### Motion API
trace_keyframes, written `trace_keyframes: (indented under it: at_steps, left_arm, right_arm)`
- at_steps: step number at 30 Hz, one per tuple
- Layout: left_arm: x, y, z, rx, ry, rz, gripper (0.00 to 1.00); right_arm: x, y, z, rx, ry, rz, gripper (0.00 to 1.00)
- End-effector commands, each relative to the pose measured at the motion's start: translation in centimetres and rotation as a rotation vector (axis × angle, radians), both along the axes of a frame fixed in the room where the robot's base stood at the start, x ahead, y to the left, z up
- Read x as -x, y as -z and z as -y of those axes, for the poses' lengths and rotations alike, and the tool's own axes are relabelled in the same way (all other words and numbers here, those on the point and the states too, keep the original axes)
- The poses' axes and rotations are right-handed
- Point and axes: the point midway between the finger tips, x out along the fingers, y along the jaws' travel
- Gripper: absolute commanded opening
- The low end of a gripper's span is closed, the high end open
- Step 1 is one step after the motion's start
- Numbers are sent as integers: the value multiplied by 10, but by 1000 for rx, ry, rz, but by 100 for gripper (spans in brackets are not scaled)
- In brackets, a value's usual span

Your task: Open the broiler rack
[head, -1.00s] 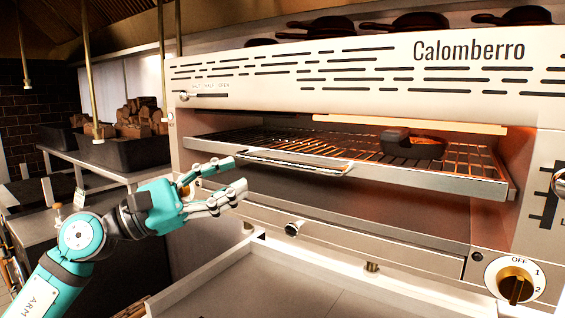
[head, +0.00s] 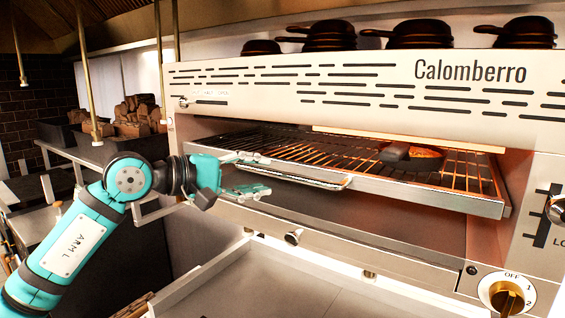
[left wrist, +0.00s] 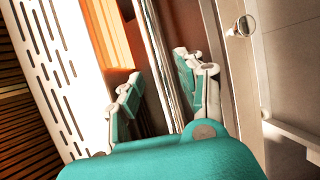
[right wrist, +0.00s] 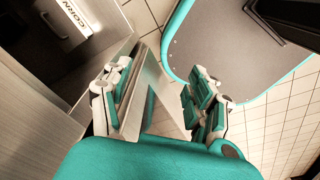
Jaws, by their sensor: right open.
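The broiler rack (head: 425,196) is a wire grill with a flat metal front rail, inside the Calomberro broiler (head: 340,85). A metal handle (head: 315,181) runs along the left part of its front. My left gripper (head: 264,174) is at the handle's left end, one finger above and one below its level. In the left wrist view the fingers of the left gripper (left wrist: 160,95) stand apart on either side of the long metal front edge (left wrist: 168,60); I cannot tell whether they touch it. My right gripper (right wrist: 160,85) is open and shows only in its wrist view.
A dark pan (head: 395,153) sits on the rack. Several dark pans (head: 425,34) stand on top of the broiler. A control knob (head: 507,297) is at the lower right. A pale tray-like counter (head: 300,290) lies below, largely clear. Brass rods (head: 85,75) hang at the left.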

Motion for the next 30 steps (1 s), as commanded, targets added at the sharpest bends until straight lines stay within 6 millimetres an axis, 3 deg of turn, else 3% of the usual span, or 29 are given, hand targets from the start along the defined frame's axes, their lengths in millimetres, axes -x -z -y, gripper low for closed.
trace_keyframes:
  at_steps: [1, 9, 22, 30]
  left_arm:
    - [-5, -3, 11, 2, 4, -4, 38]
    - [-28, 7, 43, 3, 2, -4, 38]
    - [-33, 12, 51, 1, 1, -1, 38]
    - [-33, 12, 51, 1, 1, -2, 3]
  right_arm:
    - [0, -11, 0, 0, 0, 0, 60]
    - [0, -28, 2, 2, -1, -1, 60]
    - [0, -30, 5, 5, -2, -1, 60]
    - [1, -30, 5, 5, -2, -1, 60]
